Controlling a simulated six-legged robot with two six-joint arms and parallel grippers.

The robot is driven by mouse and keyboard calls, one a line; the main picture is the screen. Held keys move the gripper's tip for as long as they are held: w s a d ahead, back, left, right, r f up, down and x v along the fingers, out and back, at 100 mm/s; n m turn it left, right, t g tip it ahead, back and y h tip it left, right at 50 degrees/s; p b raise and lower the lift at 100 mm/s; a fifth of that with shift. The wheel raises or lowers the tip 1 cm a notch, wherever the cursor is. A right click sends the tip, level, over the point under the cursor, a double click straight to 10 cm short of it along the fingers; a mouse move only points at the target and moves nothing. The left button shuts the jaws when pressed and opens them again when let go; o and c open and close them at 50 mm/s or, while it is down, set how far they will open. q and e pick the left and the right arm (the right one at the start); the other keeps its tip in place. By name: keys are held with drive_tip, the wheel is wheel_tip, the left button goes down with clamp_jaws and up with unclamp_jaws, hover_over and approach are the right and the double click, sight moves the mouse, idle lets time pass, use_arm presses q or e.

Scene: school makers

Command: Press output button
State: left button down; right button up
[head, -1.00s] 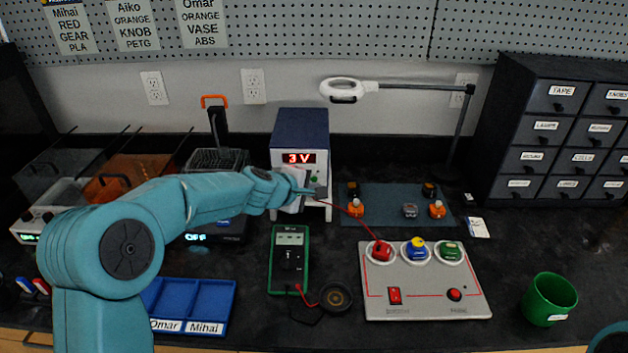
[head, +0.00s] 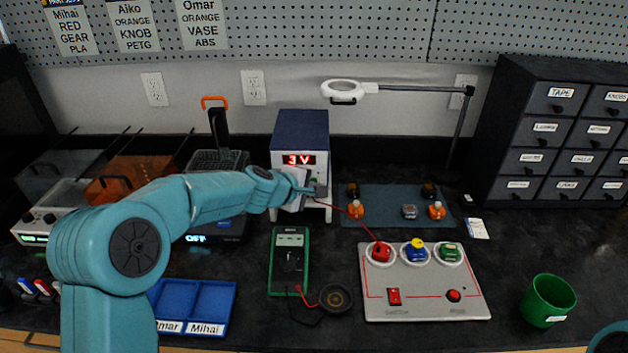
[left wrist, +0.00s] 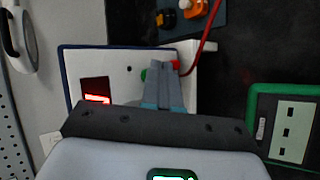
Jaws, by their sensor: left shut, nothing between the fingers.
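The power supply (head: 302,125) is a white-fronted box with a dark blue top at the back of the bench. Its red display (head: 299,160) reads 3 V. My left gripper (head: 312,190) is at the lower right of its front panel, with the fingers shut and empty. In the left wrist view, the shut fingertips (left wrist: 164,66) lie over the panel (left wrist: 110,62). A green spot, which looks like the output button (left wrist: 144,75), shows just beside them, partly covered. I cannot tell whether the fingertips touch it. My right gripper is not in view.
A red lead (head: 362,226) runs from the supply to a grey switch panel (head: 425,300). A green multimeter (head: 275,262) lies in front of the supply. A blue mat (head: 383,212) with small parts is to its right, below a magnifier lamp (head: 343,90).

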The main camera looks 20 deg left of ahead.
use_arm(q)
drive_tip(key=shift+w+a, duration=0.1)
drive_tip(key=shift+w, duration=0.1)
idle(0.5)
drive_tip(key=shift+s+d+b, duration=0.2)
drive_tip(key=shift+s+b, duration=0.25)
drive_tip(key=shift+s, duration=0.15)
drive_tip(key=s+d+b, duration=0.1)
drive_tip(key=s+b, duration=0.2)
drive_tip(key=s, duration=0.2)
drive_tip(key=shift+s+d, duration=0.3)
drive_tip(key=shift+s, duration=0.1)
idle(0.3)
